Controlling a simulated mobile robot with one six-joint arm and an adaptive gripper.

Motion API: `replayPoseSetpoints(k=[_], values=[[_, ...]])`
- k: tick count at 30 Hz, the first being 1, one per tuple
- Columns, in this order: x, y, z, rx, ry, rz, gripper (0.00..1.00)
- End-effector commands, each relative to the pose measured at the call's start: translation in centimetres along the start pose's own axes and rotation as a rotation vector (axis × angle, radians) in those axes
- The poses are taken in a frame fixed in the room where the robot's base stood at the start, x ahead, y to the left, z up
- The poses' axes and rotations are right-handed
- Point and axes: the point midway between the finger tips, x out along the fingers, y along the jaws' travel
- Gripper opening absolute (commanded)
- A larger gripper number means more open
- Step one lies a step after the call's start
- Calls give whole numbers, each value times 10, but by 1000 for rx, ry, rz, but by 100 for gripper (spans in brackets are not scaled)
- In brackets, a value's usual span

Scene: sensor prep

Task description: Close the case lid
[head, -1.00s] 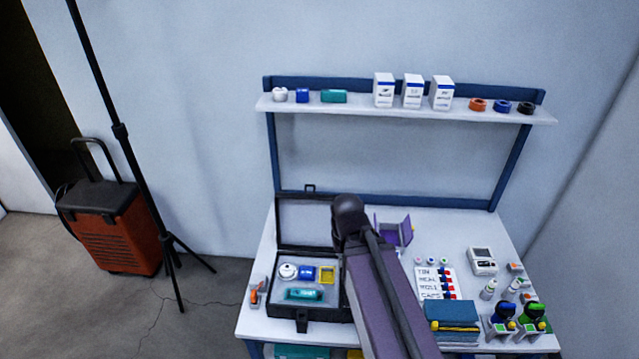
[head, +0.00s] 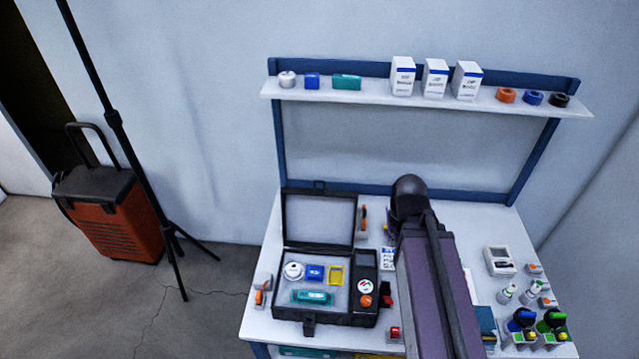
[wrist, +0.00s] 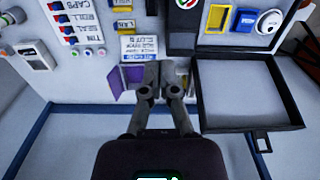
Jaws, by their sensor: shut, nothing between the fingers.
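The dark case (head: 345,319) stands open at the left of the table. Its lid (head: 319,247) is tilted up at the back, showing its grey inside. In the case lie a white round part (head: 293,271), a blue block (head: 315,272), a yellow frame (head: 336,273) and a teal part (head: 312,297). A side compartment holds a round dial and an orange knob. In the wrist view the lid (wrist: 290,125) is at the right. My gripper (wrist: 160,72) is shut and empty, beside the lid and apart from it. In the head view my arm hides the fingers.
A purple holder (wrist: 125,84) stands close to my gripper. A meter (head: 499,261), bottles and green and blue tools crowd the table's right side. A shelf (head: 425,94) with boxes and rings is above. A tripod (head: 120,140) and an orange case (head: 110,220) stand at left.

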Motion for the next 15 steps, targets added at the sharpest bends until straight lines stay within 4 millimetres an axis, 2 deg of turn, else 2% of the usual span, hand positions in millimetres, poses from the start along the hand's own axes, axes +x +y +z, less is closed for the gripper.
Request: replayPoseSetpoints(k=[10, 15], values=[[-1, -2, -4, 0, 1, 0, 0], [-5, -12, -29, 0, 7, 2, 0]])
